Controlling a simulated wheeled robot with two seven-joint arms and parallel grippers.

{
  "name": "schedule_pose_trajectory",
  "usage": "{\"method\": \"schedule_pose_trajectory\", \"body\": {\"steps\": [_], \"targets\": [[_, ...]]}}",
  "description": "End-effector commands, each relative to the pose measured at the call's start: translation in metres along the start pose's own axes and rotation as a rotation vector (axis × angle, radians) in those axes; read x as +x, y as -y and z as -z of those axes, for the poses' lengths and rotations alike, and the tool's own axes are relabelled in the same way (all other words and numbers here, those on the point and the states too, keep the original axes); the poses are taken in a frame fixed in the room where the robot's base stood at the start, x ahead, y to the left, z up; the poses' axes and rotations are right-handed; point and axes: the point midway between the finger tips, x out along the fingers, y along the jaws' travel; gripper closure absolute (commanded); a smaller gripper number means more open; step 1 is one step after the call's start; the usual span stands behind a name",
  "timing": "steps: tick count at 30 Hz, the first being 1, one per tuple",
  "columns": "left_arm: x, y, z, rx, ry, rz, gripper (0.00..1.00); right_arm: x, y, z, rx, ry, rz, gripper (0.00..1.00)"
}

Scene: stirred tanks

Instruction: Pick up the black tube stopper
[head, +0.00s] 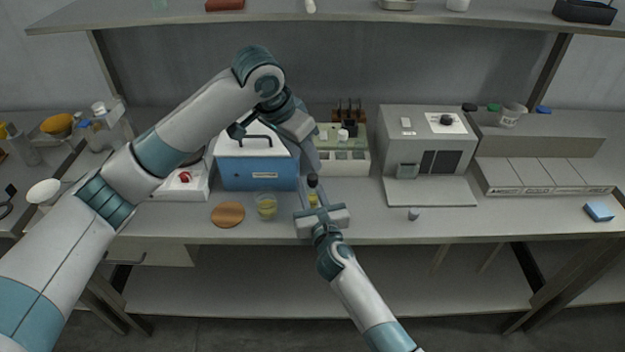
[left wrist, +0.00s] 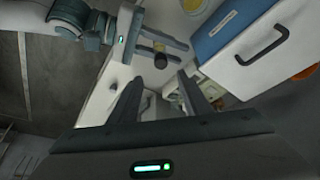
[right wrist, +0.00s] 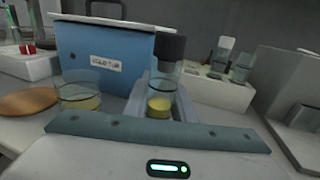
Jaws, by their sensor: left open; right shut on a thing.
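The black tube stopper (right wrist: 170,46) sits in the top of an upright clear tube (right wrist: 163,82) with yellow liquid in its bottom. In the head view the stopper (head: 312,179) shows as a small dark cap. My right gripper (head: 318,205) is shut on the tube, above the front part of the bench. My left gripper (head: 312,165) is open and empty, close above and behind the stopper. In the left wrist view the dark stopper (left wrist: 160,60) lies ahead of the open left fingers (left wrist: 158,98), apart from them.
A beaker of yellow liquid (head: 266,206) and a round brown mat (head: 228,214) lie to the left. A blue cold box (head: 258,173) stands behind. A white rack (head: 350,163) and a grey machine (head: 425,140) stand to the right. The bench front right is mostly clear.

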Motion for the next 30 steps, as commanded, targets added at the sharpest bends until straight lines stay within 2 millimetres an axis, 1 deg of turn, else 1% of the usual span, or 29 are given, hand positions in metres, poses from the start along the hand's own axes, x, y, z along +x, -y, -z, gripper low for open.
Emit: {"method": "schedule_pose_trajectory", "body": {"steps": [1,3,6,17,20,23,30], "targets": [[0.008,-0.001,-0.001,-0.001,0.002,-0.002,0.56,0.0,0.0,0.0,0.0,0.0,0.0,0.99],[0.016,0.0,-0.001,-0.001,0.002,-0.001,0.56,0.0,0.0,0.0,0.0,0.0,0.0,0.99],[0.023,0.0,0.0,0.0,0.0,0.0,0.56,0.0,0.0,0.0,0.0,0.0,0.0,0.99],[0.025,0.0,0.0,0.0,0.0,-0.001,0.56,0.0,0.0,0.0,0.0,0.0,0.0,0.99],[0.029,0.0,-0.001,0.0,0.001,-0.001,0.56,0.0,0.0,0.0,0.0,0.0,0.0,0.99],[0.038,0.001,-0.003,-0.001,0.003,-0.002,0.56,0.0,0.0,0.0,0.0,0.0,0.0,0.99],[0.067,0.003,-0.005,0.0,0.002,-0.002,0.56,0.0,0.0,0.0,0.0,0.0,0.0,0.99]]}}
